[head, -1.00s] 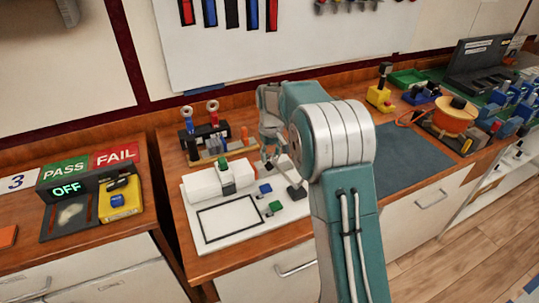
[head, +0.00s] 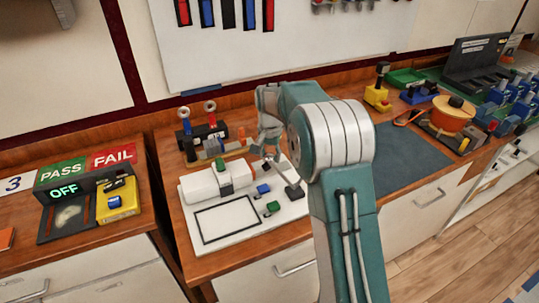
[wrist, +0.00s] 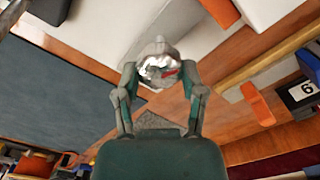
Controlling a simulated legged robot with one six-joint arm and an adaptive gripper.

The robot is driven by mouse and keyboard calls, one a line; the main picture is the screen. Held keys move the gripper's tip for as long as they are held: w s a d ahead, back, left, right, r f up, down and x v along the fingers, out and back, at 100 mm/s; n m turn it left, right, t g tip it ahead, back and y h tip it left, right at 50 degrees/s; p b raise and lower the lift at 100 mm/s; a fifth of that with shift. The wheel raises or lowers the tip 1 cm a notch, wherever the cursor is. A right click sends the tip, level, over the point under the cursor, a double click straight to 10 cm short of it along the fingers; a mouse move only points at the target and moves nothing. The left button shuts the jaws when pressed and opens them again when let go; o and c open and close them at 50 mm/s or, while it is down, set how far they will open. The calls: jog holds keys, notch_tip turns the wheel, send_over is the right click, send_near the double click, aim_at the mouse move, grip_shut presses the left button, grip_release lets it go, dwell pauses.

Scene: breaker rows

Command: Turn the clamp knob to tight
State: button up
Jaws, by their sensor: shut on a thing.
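The clamp knob (wrist: 158,68) is a pale grey, lobed piece with a small red mark, between my fingertips in the wrist view. My gripper (wrist: 157,77) is shut on it, one finger on each side. In the head view my gripper (head: 270,152) reaches down at the right end of the white cylindrical body on the white fixture board (head: 232,240). The knob is too small and too covered by my fingers there to read its setting.
A rack with rollers (head: 205,130) stands behind. The dark mat (head: 410,150) to the right is clear.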

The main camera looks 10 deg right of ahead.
aim_at(269, 155)
jog(key=shift+s+f+m, duration=0.1)
jog(key=shift+m, duration=0.7)
jog(key=shift+s+f+m, duration=0.1)
jog(key=shift+m, duration=1)
jog(key=o, duration=1.1)
jog(key=shift+a, duration=0.1)
jog(key=shift+o, duration=0.2)
jog(key=shift+w+r, duration=0.1)
jog(key=shift+r, duration=0.05)
notch_tip(269, 155, up, 12)
jog(key=shift+w, duration=0.1)
